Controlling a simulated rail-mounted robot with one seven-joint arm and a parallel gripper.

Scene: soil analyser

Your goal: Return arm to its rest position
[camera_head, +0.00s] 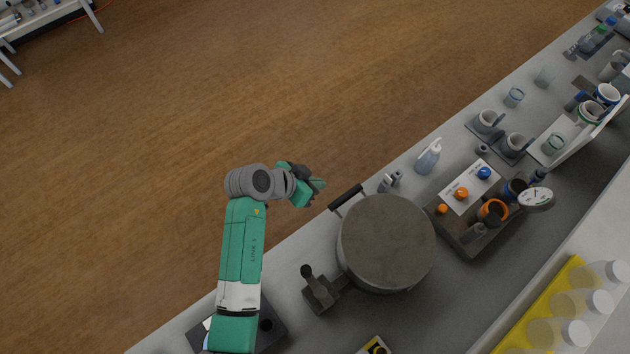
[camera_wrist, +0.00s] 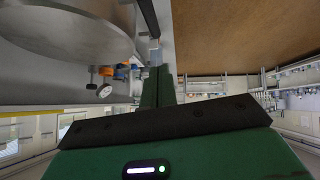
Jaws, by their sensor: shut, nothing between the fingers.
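My arm rises from the lower left of the head view, bends at its grey elbow joint and points right. My gripper (camera_head: 317,186) is partly hidden by the wrist links there. It hangs above the floor side of the bench's front edge, to the upper left of the large round grey vessel (camera_head: 386,240), apart from it. In the wrist view my gripper's green fingers (camera_wrist: 157,80) are together, with nothing between them. The vessel also shows in the wrist view (camera_wrist: 75,28) at the upper left.
The vessel's black handle (camera_head: 346,197) juts toward the front edge, close to my gripper. A spray bottle (camera_head: 428,158), a unit with orange knobs (camera_head: 469,189), and several beakers stand further right on the bench (camera_head: 450,295). A yellow rack (camera_head: 535,315) is at lower right. The wooden floor is clear.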

